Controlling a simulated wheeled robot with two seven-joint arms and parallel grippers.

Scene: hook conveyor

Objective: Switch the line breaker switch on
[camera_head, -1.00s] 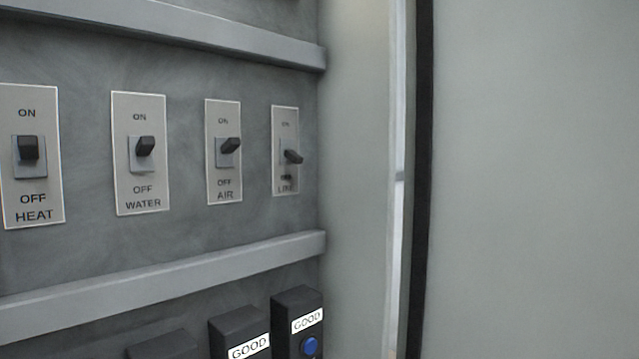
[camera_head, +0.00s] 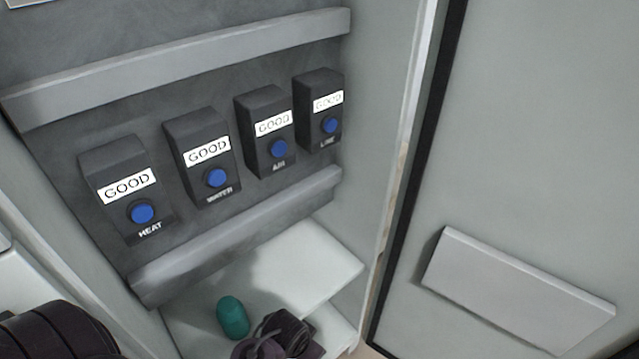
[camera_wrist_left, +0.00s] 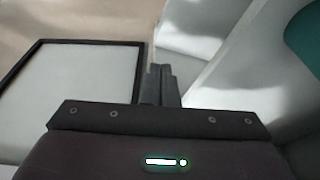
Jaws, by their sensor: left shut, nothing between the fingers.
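The line breaker switch is out of view at this moment. The LINE box (camera_head: 318,112) in the head view is dark, with a GOOD label and a blue button; it is the rightmost of a row of similar boxes. My left gripper (camera_wrist_left: 160,72) shows in the left wrist view with its fingers together and nothing between them. Its fingertips are not seen at any switch or button. My right gripper is not in view.
The HEAT box (camera_head: 127,190), WATER box (camera_head: 203,155) and AIR box (camera_head: 265,130) also read GOOD. Grey ledges run above (camera_head: 200,65) and below the boxes.

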